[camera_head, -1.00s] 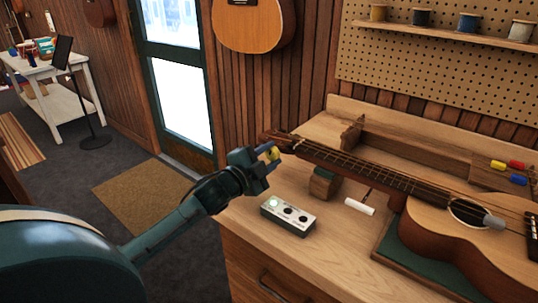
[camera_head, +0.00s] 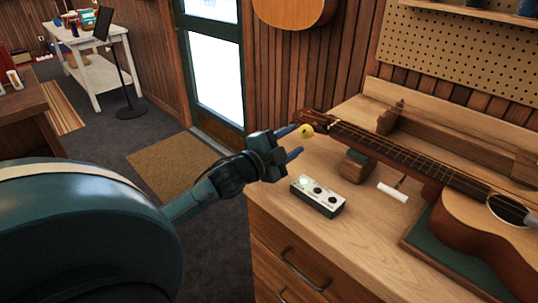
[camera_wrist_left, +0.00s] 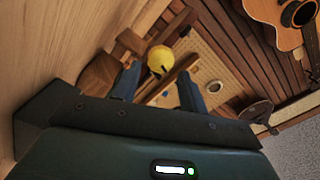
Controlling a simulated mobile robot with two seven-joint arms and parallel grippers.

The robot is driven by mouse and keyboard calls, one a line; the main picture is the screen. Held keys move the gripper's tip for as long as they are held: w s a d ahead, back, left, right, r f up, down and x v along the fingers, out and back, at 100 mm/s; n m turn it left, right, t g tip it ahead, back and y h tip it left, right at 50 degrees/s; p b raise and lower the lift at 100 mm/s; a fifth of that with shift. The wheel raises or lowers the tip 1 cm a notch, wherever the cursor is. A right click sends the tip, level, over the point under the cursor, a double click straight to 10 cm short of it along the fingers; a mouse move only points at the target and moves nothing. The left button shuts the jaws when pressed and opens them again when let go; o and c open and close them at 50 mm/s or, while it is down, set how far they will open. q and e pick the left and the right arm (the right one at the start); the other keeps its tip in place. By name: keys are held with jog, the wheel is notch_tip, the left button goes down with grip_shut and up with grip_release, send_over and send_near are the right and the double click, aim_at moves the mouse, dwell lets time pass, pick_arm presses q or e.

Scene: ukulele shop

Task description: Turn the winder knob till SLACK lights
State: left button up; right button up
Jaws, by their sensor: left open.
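The yellow winder knob (camera_head: 306,131) sits at the headstock end of the ukulele (camera_head: 470,215), which lies on the workbench. My left gripper (camera_head: 292,143) is open and empty, with the knob just beyond its fingertips and apart from them. In the left wrist view the knob (camera_wrist_left: 160,60) shows ahead, between the two spread fingers (camera_wrist_left: 158,78). A small pale box (camera_head: 318,197) on the bench has a row of round lamps. My right gripper is out of view.
A wooden neck rest (camera_head: 356,167) and a white-handled tool (camera_head: 392,193) are on the bench (camera_head: 355,235) near the box. A wooden rail (camera_head: 460,145) runs behind the ukulele. The floor left of the bench is clear around a brown mat (camera_head: 170,165).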

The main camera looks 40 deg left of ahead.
pick_arm(q)
jog(key=s, duration=0.8)
jog(key=shift+s+a, duration=0.35)
jog(key=shift+s, duration=0.05)
